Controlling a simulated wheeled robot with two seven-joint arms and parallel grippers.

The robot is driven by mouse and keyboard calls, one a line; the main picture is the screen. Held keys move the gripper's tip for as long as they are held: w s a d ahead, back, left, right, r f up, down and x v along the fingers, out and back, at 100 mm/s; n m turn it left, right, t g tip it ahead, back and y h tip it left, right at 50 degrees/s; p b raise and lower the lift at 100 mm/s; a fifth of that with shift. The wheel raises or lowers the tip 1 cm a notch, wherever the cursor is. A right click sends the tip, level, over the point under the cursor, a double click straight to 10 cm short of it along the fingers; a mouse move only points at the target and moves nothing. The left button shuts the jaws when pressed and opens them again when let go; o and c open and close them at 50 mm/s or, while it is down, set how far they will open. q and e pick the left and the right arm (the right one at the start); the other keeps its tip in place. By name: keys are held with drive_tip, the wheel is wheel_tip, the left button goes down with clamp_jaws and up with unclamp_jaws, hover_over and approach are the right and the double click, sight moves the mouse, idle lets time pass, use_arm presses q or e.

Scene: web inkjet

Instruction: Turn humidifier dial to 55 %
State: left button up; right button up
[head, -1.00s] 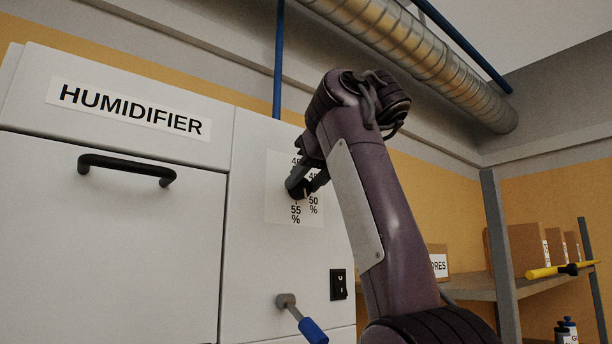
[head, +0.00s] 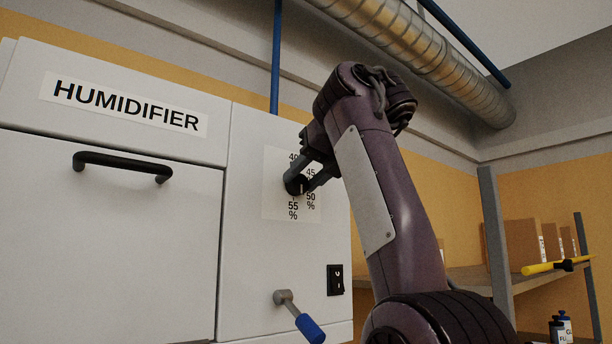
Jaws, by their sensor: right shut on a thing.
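The humidifier (head: 110,235) is a pale grey cabinet with a HUMIDIFIER label (head: 124,104) at the left. Its black dial (head: 296,186) sits on a white scale plate (head: 276,207) marked 40, 45, 50 and 55 %. My right gripper (head: 305,184) is shut on the dial, its fingers at either side of the knob. A pale pointer mark shows on the dial, seemingly toward the lower right near 50, but it is too small to read surely. The fingers and wrist hide part of the scale. My left gripper is not in view.
Below the dial are a black rocker switch (head: 335,280) and a crank with a blue handle (head: 309,328). A black bar handle (head: 122,165) is on the left door. Shelves with boxes (head: 523,243) and a yellow rod (head: 545,267) stand at the right.

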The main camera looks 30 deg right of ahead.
drive_tip(key=o, duration=1)
drive_tip(key=shift+f, duration=0.1)
drive_tip(key=b+v, duration=0.1)
drive_tip(key=v, duration=0.6)
drive_tip(key=shift+s+r+b, duration=0.2)
drive_tip(key=shift+s+b, duration=0.1)
drive_tip(key=shift+b, duration=0.1)
drive_tip(key=shift+w, duration=0.1)
